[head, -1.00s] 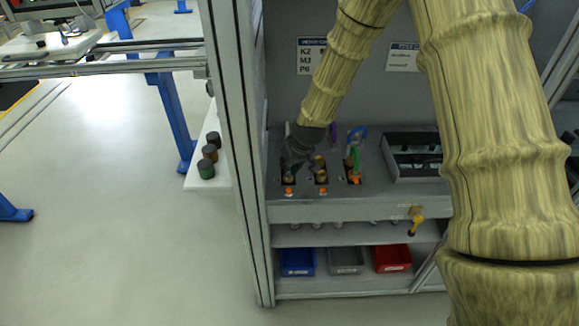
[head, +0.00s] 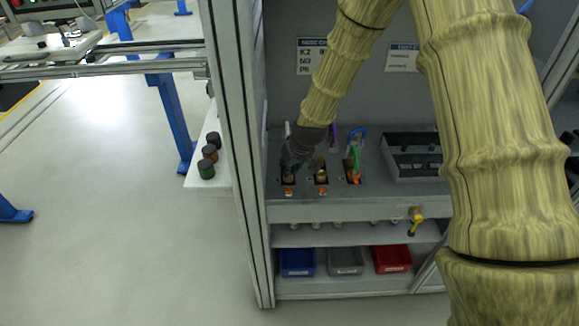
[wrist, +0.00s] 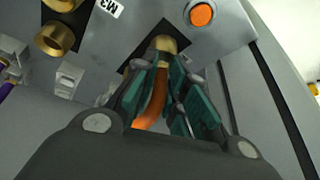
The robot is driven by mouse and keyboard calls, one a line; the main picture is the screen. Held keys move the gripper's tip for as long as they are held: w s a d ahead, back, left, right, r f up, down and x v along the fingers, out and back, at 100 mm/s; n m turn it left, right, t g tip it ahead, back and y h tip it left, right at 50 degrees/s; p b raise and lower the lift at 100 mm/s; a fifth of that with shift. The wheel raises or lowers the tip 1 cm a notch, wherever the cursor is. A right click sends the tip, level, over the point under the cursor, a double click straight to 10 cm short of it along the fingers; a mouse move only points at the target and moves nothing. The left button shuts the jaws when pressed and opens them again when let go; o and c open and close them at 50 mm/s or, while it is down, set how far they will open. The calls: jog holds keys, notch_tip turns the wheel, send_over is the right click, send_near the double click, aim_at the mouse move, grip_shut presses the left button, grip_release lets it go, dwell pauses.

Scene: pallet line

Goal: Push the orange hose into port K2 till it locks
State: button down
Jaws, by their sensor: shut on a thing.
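The orange hose (wrist: 152,105) shows in the wrist view between the teal-padded fingers of my gripper (wrist: 170,95), which is shut on it. The hose's far end meets a brass collar (wrist: 164,44) at a dark opening in the grey panel; I cannot tell whether it is locked. In the head view my gripper (head: 289,166) is down at the leftmost port of the row, and it hides the hose and most of that port. An orange button (head: 288,191) sits in front of this port and also shows in the wrist view (wrist: 201,14).
The neighbouring port (head: 320,176) is just to the right, and a green hose (head: 355,157) stands at the port beyond. A black-lined tray (head: 416,170) lies further right. A frame post (head: 238,150) rises close on the left. Coloured bins (head: 298,262) stand below.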

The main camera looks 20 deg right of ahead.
jog(key=shift+s+a+f+b, duration=0.1)
jog(key=shift+s+f+b, duration=0.15)
jog(key=shift+s+f, duration=0.3)
jog(key=shift+s+f+b, duration=0.2)
jog(key=shift+s+f, duration=0.1)
jog(key=shift+f, duration=0.35)
dwell(0.5)
dwell(0.3)
jog(key=c, duration=1.5)
grip_release()
jog(key=shift+o, duration=0.8)
jog(key=shift+w+a+f, duration=0.1)
jog(key=shift+w, duration=0.05)
jog(key=shift+o, duration=0.5)
jog(key=shift+w+f, duration=0.5)
jog(key=shift+w, duration=0.15)
jog(key=shift+r, duration=0.1)
jog(key=shift+s+d+r, duration=0.3)
jog(key=shift+s+r, duration=0.05)
jog(key=shift+r, duration=0.15)
jog(key=shift+c, duration=0.5)
jog(key=shift+w, duration=0.3)
jog(key=shift+r, duration=0.2)
